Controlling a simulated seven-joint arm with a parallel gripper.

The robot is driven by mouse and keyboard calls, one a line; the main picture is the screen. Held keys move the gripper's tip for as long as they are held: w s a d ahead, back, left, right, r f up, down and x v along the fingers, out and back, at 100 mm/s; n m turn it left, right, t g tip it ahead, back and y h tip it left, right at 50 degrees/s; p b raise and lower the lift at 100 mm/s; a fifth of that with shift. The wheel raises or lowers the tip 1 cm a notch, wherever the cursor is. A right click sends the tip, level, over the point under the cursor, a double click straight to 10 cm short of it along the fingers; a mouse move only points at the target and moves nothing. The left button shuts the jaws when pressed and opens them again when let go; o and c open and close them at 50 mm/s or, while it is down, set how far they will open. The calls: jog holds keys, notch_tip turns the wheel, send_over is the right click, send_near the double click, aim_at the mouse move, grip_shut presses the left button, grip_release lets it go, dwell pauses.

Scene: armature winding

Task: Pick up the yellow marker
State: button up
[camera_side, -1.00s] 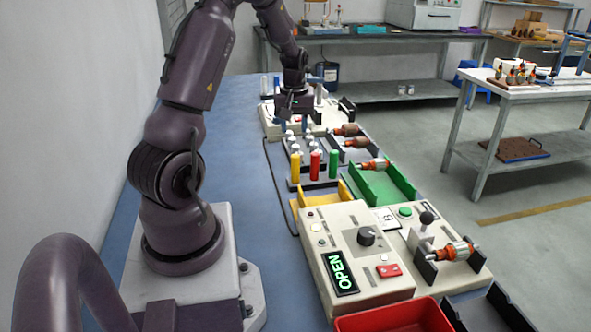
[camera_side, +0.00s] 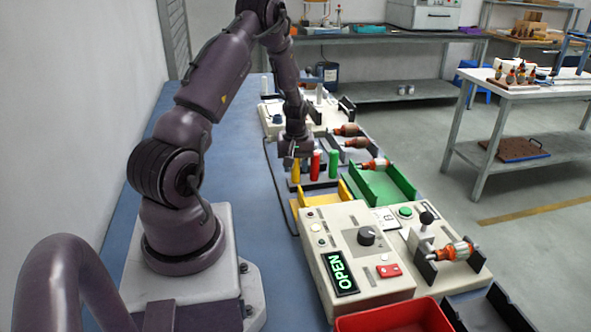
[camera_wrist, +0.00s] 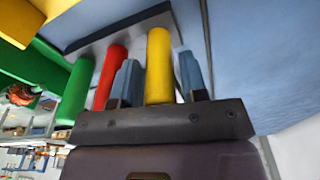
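The yellow marker (camera_side: 295,174) stands upright in a dark holder, left of a red marker (camera_side: 315,166) and a green marker (camera_side: 333,163). My gripper (camera_side: 294,158) is down at the upper part of the yellow marker in the side view and hides its top. In the wrist view, the yellow marker (camera_wrist: 159,62) lies between the two blue fingers of my gripper (camera_wrist: 158,59). A gap shows on both sides of it, so the gripper is open around it.
The red marker (camera_wrist: 108,72) is close beside one finger, with the green marker (camera_wrist: 76,90) beyond. A yellow tray (camera_side: 318,195) and a green tray (camera_side: 382,185) stand nearby.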

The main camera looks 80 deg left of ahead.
jog(key=shift+f, duration=0.15)
jog(key=shift+c, duration=0.3)
jog(key=c, duration=0.6)
jog(key=shift+c, duration=0.2)
